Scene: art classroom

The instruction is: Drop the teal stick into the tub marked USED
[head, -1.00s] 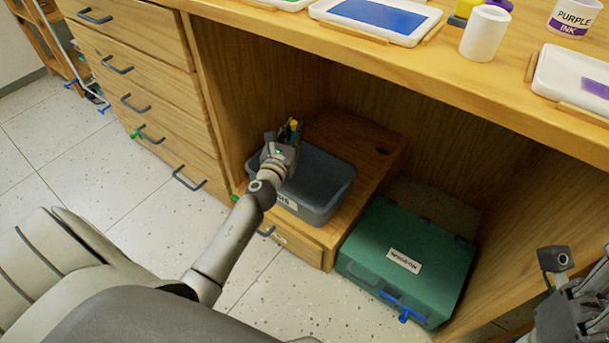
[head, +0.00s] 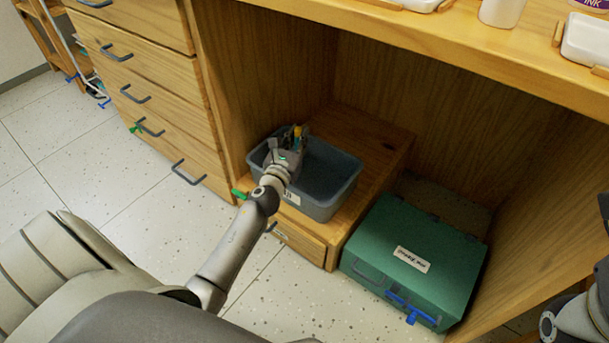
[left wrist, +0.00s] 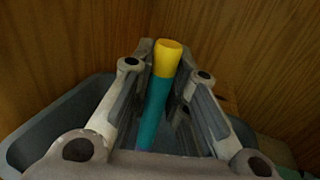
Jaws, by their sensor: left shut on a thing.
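My left gripper (head: 291,143) is shut on the teal stick, whose yellow end (head: 297,131) shows between the fingers. In the left wrist view the teal stick (left wrist: 153,112) stands nearly upright between the fingers, with a yellow top and a bit of blue low down. The gripper is over the left part of a grey open tub (head: 345,187); its rim also shows in the left wrist view (left wrist: 38,122). A white label (head: 292,197) on the tub's front is mostly hidden by my arm, so I cannot read it. My right gripper is at most barely visible at the right edge.
The tub stands on a low wooden drawer unit (head: 372,130) under the desk. A green lidded box (head: 440,250) with a white label and blue clip sits to its right. A drawer cabinet (head: 150,75) stands left. The desk top (head: 450,40) overhangs above.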

